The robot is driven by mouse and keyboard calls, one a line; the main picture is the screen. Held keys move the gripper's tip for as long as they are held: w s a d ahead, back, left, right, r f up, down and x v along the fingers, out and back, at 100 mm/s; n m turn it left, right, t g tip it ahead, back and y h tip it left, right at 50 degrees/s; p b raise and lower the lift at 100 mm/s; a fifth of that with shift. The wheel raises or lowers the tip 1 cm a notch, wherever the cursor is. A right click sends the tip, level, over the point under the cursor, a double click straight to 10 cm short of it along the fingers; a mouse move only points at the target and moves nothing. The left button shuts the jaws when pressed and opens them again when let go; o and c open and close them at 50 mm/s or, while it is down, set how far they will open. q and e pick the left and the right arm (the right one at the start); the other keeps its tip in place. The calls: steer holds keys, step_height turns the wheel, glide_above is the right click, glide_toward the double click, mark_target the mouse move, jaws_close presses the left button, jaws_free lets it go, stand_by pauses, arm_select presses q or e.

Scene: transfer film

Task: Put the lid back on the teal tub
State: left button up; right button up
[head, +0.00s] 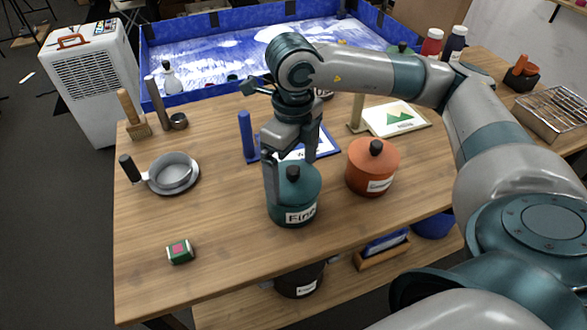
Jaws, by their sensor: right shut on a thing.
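The teal tub (291,212) with a white label reading "Fine" stands upright near the middle of the wooden table. Its teal lid (306,179) with a dark knob is at the tub's mouth; I cannot tell whether it is fully seated or slightly above the rim. My right gripper (291,170) points down over the tub, its fingers on either side of the knob, shut on the lid. The near finger hides part of the lid's left side. My left gripper is not in view.
An orange lidded tub (372,171) stands close on the right. A blue-framed board (328,146) and blue upright cylinder (247,136) are behind.

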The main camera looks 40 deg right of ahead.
steer(key=shift+s+d+f+b, duration=0.1)
steer(key=shift+d+f+b, duration=0.2)
steer(key=shift+f+b, duration=0.15)
steer(key=shift+a+f+b, duration=0.1)
steer(key=shift+f+b, duration=0.25)
steer(key=shift+b, duration=0.1)
stand_by(0.9)
steer(key=shift+f+b, duration=0.4)
steer(key=shift+b, duration=0.15)
stand_by(0.6)
stand_by(0.4)
steer(key=o, duration=0.7)
steer(key=shift+w+a+r+p, duration=0.1)
steer(key=shift+a+r+p, duration=0.4)
steer(key=shift+r, duration=0.75)
steer(key=shift+w+a+r+p, duration=0.1)
steer(key=shift+a+r+p, duration=0.1)
steer(key=shift+r+p, duration=0.8)
steer(key=shift+w+a+r+p, duration=0.1)
steer(key=shift+a+r+p, duration=0.25)
steer(key=shift+r, duration=1.3)
